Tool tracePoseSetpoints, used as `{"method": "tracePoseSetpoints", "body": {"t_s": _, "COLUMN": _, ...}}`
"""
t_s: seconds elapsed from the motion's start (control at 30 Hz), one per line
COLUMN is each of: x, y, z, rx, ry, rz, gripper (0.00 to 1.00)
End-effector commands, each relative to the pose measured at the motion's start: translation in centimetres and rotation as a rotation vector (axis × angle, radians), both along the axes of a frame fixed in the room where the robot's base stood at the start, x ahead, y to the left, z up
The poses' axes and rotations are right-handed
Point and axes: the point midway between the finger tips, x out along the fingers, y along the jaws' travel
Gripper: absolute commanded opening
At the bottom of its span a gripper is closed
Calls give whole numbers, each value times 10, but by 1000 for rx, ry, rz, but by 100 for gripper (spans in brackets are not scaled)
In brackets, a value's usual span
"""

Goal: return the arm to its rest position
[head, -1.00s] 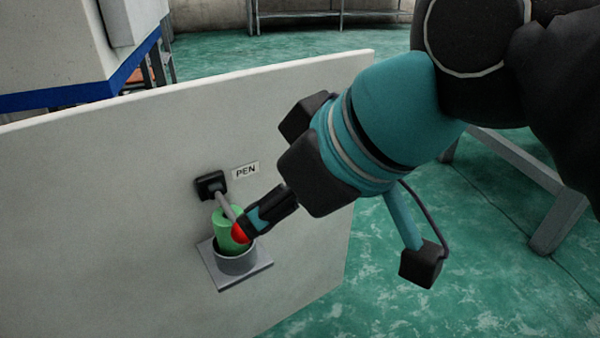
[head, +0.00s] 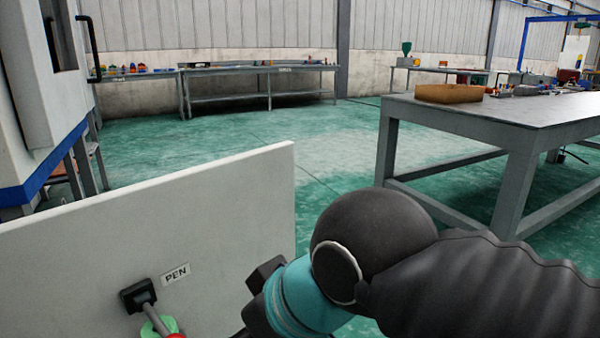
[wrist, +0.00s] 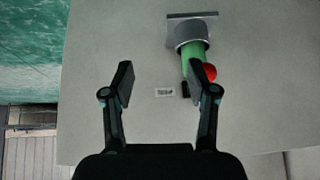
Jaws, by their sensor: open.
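My gripper (wrist: 163,88) is open and empty in the wrist view, its two fingers spread in front of the pale panel. In the head view only my teal wrist and black arm show at the bottom; the fingers are out of frame. A green cylinder (wrist: 191,66) with a red ball (wrist: 209,72) beside it sits in a grey round holder (wrist: 190,31) on the panel. The right finger is close to the red ball in the picture; I cannot tell whether they touch. In the head view the green part (head: 157,325) is cut off by the bottom edge.
The pale panel (head: 210,205) carries a PEN label (head: 176,274) and a black bracket (head: 139,295). A grey table (head: 500,112) with a brown box (head: 449,94) stands at right. A white and blue machine (head: 30,120) is at left. Green floor between is open.

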Motion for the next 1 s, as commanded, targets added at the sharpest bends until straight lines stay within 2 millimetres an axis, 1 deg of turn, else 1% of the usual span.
{"method": "tracePoseSetpoints", "body": {"t_s": 0.03, "x": 6, "y": -12, "z": -3, "rx": -10, "ry": 8, "rz": -49, "gripper": 58}}
{"method": "tracePoseSetpoints", "body": {"t_s": 0.17, "x": 20, "y": -43, "z": -18, "rx": -32, "ry": 25, "rz": -174, "gripper": 58}}
{"method": "tracePoseSetpoints", "body": {"t_s": 0.27, "x": 29, "y": -72, "z": -29, "rx": -50, "ry": 41, "rz": -288, "gripper": 58}}
{"method": "tracePoseSetpoints", "body": {"t_s": 0.3, "x": 31, "y": -86, "z": -32, "rx": -58, "ry": 47, "rz": -336, "gripper": 58}}
{"method": "tracePoseSetpoints", "body": {"t_s": 0.43, "x": 35, "y": -128, "z": -42, "rx": -80, "ry": 69, "rz": -489, "gripper": 58}}
{"method": "tracePoseSetpoints", "body": {"t_s": 0.5, "x": 34, "y": -150, "z": -45, "rx": -92, "ry": 80, "rz": -563, "gripper": 58}}
{"method": "tracePoseSetpoints", "body": {"t_s": 0.6, "x": 31, "y": -176, "z": -45, "rx": -102, "ry": 95, "rz": -658, "gripper": 58}}
{"method": "tracePoseSetpoints", "body": {"t_s": 0.7, "x": 29, "y": -195, "z": -40, "rx": -99, "ry": 101, "rz": -736, "gripper": 58}}
{"method": "tracePoseSetpoints", "body": {"t_s": 0.8, "x": 30, "y": -207, "z": -34, "rx": -94, "ry": 97, "rz": -788, "gripper": 58}}
{"method": "tracePoseSetpoints", "body": {"t_s": 0.9, "x": 30, "y": -214, "z": -31, "rx": -92, "ry": 97, "rz": -815, "gripper": 58}}
{"method": "tracePoseSetpoints", "body": {"t_s": 1.0, "x": 30, "y": -216, "z": -31, "rx": -92, "ry": 97, "rz": -824, "gripper": 58}}
